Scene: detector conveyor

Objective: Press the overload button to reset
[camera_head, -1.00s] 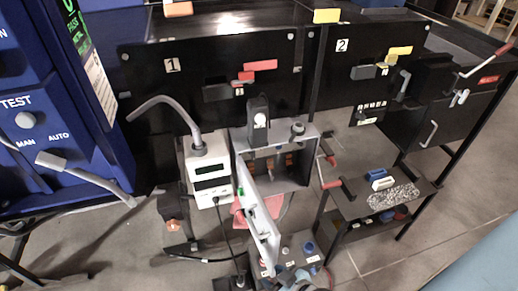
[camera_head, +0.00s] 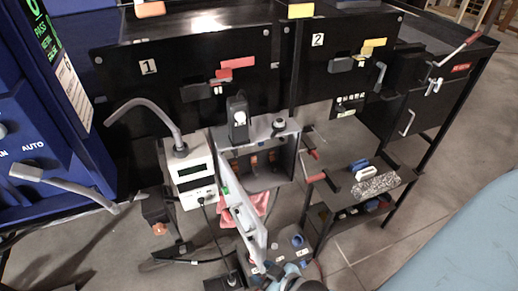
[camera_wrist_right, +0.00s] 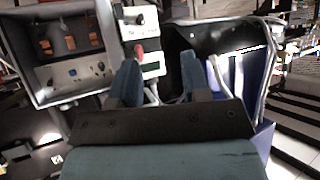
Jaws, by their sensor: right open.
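A grey box (camera_head: 262,160) stands open, with orange parts inside and its light door (camera_head: 245,220) swung out. In the right wrist view the box (camera_wrist_right: 40,92) shows small blue and light controls along its lower strip. A red, button-like part (camera_wrist_right: 139,50) is visible beyond the gripper, against a white unit with a display (camera_wrist_right: 152,68). No readable label shows which control is the overload button. My right gripper (camera_head: 290,278) is partly in view at the bottom edge, near the door's lower end. Its two teal fingers (camera_wrist_right: 157,82) are apart and empty. My left gripper is out of view.
The white meter unit (camera_head: 190,172) with a grey hose stands left of the box. A blue cabinet (camera_head: 40,150) is at far left. A small shelf (camera_head: 340,205) with a red-handled crank stands to the right. Open floor (camera_head: 420,190) lies farther right.

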